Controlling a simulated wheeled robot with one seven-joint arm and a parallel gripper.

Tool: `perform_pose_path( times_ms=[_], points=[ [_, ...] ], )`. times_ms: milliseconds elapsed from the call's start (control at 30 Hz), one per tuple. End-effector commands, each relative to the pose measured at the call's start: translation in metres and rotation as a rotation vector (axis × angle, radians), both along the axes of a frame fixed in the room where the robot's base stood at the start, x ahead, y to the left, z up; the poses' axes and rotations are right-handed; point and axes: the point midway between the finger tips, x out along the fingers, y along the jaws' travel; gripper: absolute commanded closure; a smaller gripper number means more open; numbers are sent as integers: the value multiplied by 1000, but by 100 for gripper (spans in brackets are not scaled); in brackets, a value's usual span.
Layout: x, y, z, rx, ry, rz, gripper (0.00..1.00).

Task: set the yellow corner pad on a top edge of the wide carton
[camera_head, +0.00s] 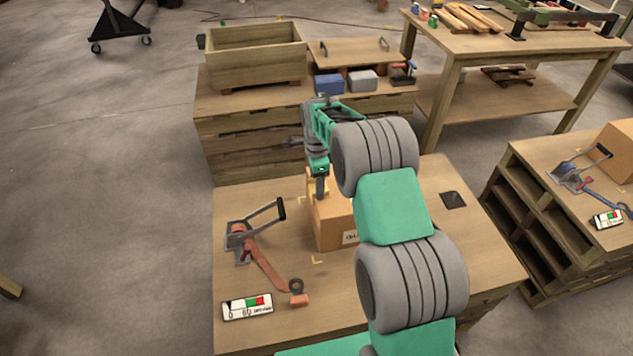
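A tan carton (334,232) stands on the near wooden bench, its right side hidden behind my arm. My gripper (320,190) points down at the carton's upper left part. A small yellow-tan piece (311,186), which looks like the yellow corner pad, shows right at my fingers by the carton's top edge. I cannot tell whether it is held or rests on the edge. The fingers are too small and overlapped to tell open from shut. Another carton (619,152) stands on the right bench; I cannot tell which carton is the wide one.
On the near bench (235,199) lie a strap tensioner (239,242) with an orange strap (266,268), a gauge card (247,307) and a dark square (453,200). A wooden box (255,62) and blue (328,84) and grey (363,81) blocks stand on the bench behind.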

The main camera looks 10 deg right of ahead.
Motion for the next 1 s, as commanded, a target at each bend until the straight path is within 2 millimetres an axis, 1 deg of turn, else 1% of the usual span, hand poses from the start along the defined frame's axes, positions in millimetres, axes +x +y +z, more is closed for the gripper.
perform_pose_path(
  times_ms=[133,167,433,667,767,867,1000],
  points=[
    [0,0,-4,0,0,0,82],
    [0,0,-3,0,-1,0,36],
    [0,0,-3,0,0,0,14],
    [0,0,-3,0,0,0,13],
    [1,0,3,0,-2,0,13],
    [1,0,19,0,-3,0,13],
    [1,0,49,0,-4,0,13]
  ],
)
